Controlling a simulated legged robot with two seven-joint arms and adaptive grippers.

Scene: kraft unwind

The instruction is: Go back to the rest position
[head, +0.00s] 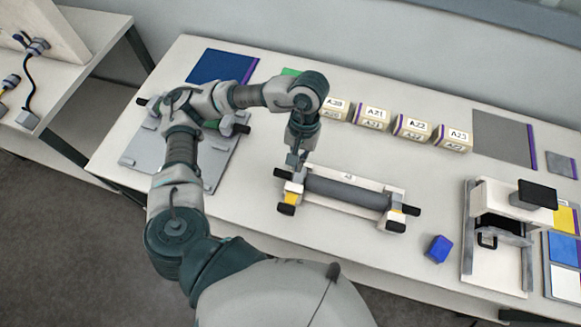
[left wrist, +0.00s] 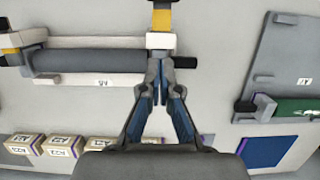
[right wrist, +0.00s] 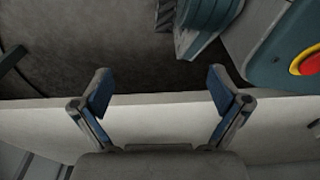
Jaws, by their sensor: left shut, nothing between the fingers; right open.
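My left gripper (head: 294,160) is over the left end of a roller stand, pointing down at the table. In the left wrist view the left gripper (left wrist: 158,68) has its fingertips together with nothing between them, beside the end of the grey roller (left wrist: 85,60). The roller (head: 345,192) lies across a white stand (head: 352,178) labelled A8, with yellow and black end parts. Whether the fingertips touch the stand is unclear. My right gripper (right wrist: 158,92) shows only in its own wrist view. It is open and empty, above the table edge (right wrist: 160,122).
A grey plate (head: 215,165) lies left, partly behind my left arm. Several labelled boxes (head: 412,127) stand in a row at the back. A blue block (head: 438,249) and a white press-like device (head: 498,262) stand right. The front table strip is clear.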

